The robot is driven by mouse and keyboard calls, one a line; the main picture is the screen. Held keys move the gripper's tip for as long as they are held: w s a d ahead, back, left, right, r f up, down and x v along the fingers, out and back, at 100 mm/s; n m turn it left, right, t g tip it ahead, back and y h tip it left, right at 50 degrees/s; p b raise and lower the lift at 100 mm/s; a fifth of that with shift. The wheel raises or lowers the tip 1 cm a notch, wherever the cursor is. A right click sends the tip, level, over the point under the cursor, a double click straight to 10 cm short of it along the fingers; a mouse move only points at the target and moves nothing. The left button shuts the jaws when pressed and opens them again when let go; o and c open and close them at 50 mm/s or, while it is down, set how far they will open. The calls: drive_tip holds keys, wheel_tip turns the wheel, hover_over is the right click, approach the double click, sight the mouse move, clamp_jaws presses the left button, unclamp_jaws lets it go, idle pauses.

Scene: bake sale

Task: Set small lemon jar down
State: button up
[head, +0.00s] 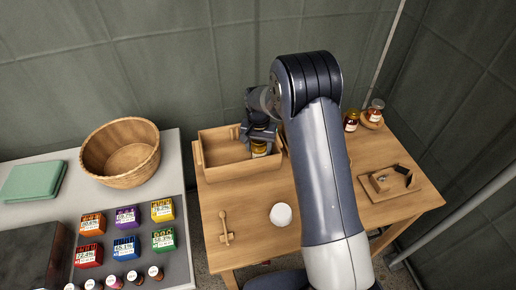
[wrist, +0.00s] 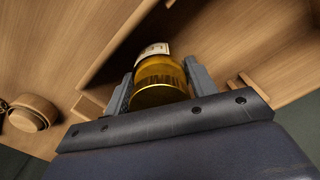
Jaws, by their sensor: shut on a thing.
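The small lemon jar (wrist: 160,80) is a yellow-amber glass jar with a pale label, held between the two fingers of my gripper (wrist: 158,88) in the wrist view. In the head view the jar (head: 259,149) shows below my gripper (head: 260,138), at the right end of a wooden tray (head: 205,160) on the wooden table. My gripper is shut on the jar. I cannot tell whether the jar's base touches the tray floor.
Two jars (head: 351,121) (head: 375,111) stand at the back right, one on a round wooden stand. A white round thing (head: 281,214), a wooden tool (head: 225,228) and a wooden board (head: 388,182) lie on the table. A wicker basket (head: 97,160) and several coloured boxes (head: 126,217) stand on the left counter.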

drive_tip(key=shift+f, duration=0.9)
drive_tip(key=o, duration=1.2)
drive_tip(key=shift+c, duration=0.2)
wheel_tip(320, 180, up, 12)
drive_tip(key=shift+r+b, duration=0.15)
drive_tip(key=shift+b, duration=0.65)
